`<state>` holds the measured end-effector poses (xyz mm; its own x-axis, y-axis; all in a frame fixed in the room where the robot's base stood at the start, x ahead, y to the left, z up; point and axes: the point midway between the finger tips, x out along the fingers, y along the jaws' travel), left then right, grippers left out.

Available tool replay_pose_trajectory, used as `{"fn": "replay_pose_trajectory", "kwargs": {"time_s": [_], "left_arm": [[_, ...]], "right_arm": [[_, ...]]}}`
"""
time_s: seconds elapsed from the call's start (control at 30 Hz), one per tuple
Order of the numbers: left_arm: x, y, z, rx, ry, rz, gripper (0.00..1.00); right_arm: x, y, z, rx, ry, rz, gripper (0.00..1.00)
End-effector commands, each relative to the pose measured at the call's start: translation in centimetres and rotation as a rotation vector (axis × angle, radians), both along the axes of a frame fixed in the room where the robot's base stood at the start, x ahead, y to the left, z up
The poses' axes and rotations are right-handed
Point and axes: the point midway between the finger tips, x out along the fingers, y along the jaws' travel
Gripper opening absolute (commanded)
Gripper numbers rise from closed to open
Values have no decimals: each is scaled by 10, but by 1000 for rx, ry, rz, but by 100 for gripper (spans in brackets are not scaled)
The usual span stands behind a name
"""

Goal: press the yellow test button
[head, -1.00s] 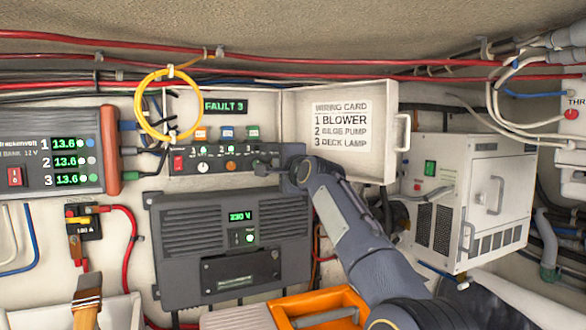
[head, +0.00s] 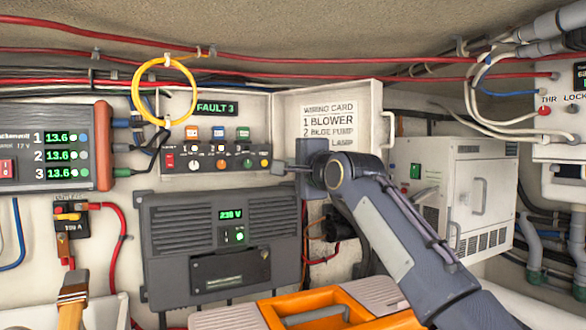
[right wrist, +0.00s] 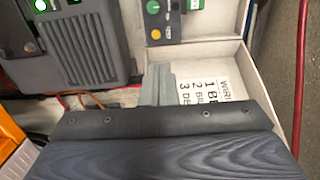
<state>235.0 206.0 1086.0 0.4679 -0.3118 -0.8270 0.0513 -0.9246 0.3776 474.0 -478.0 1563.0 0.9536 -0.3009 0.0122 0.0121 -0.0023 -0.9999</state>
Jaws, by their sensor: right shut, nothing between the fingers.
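In the right wrist view the yellow button (right wrist: 155,34) shows below the green one. My right gripper (head: 277,167) is shut and empty. In the head view its fingertips appear just right of the yellow button; whether they touch the panel cannot be told there. In the right wrist view my gripper (right wrist: 158,72) shows with a gap between its tips and the button. My left gripper is out of view.
The box's open door (head: 340,95) bears a wiring card, partly behind my right arm. A yellow cable loop (head: 138,100) hangs at the panel's upper left. A grey inverter (head: 225,243) is below. An orange toolbox (head: 262,312) and a brush (head: 73,295) are in front.

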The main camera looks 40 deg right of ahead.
Motion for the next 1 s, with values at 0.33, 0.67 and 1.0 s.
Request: {"fn": "replay_pose_trajectory", "kwargs": {"time_s": [0.33, 0.67, 1.0], "left_arm": [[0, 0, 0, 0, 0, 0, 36], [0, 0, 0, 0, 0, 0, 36], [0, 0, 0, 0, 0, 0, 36]], "right_arm": [[0, 0, 0, 0, -1, 0, 0], [-18, 46, -111, -187, 296, 184, 0], [-111, 174, -309, -631, 681, 676, 0]]}}
